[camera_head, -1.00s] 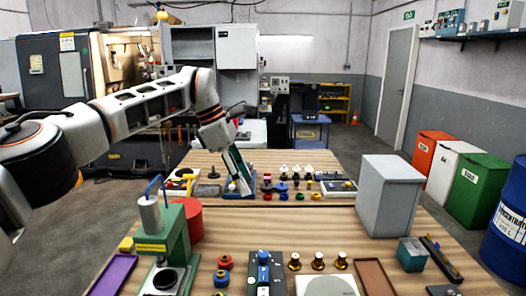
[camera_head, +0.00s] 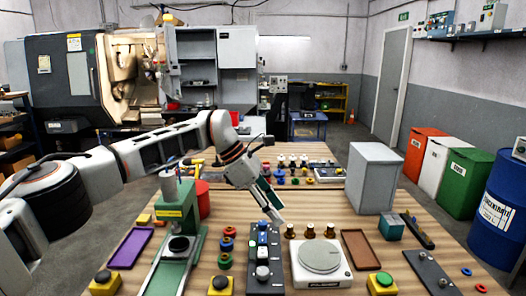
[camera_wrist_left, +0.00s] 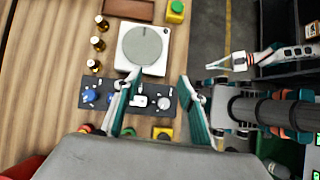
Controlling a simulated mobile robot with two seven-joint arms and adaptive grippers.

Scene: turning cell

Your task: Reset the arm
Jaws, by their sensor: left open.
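My left arm reaches in from the left in the head view. Its gripper (camera_head: 276,210) points down over the table, near the dark control panel (camera_head: 262,238) and the white scale (camera_head: 318,258). In the left wrist view the two teal-edged fingers (camera_wrist_left: 158,80) stand apart with nothing between them. They overlap the view of the panel (camera_wrist_left: 95,84), which has a blue knob, and the scale (camera_wrist_left: 142,64) is just beyond. My right arm shows at the right of the left wrist view, with what looks like its gripper (camera_wrist_left: 236,63); its jaws are unclear.
A green press (camera_head: 178,225) stands left of the panel. A grey box (camera_head: 374,178) is at the right, near a brown tray (camera_head: 362,249). A purple tray (camera_head: 131,248) lies left. Bare wood shows between the items.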

